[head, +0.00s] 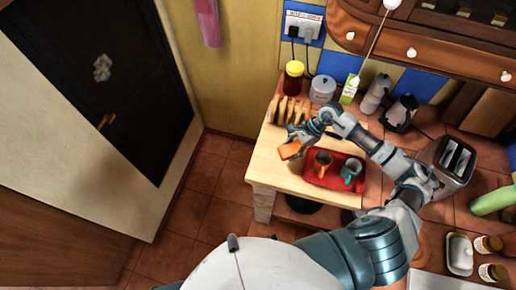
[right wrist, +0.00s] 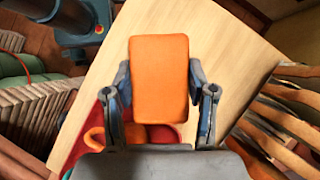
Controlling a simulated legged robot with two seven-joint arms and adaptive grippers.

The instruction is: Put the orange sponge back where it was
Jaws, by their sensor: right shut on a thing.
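The orange sponge (head: 289,150) is a flat block held over the left part of the wooden counter (head: 272,172). My right gripper (head: 300,142) is shut on it. In the right wrist view the sponge (right wrist: 159,80) sits between the two fingers of the gripper (right wrist: 160,95), one at each long side. I cannot tell whether the sponge touches the counter. My left gripper does not show.
A red tray (head: 322,183) with an orange mug (head: 322,163) and a teal mug (head: 350,172) lies right of the sponge. A wooden rack (head: 283,109) stands behind it. A toaster (head: 451,160) stands further right. The counter's left front corner is bare.

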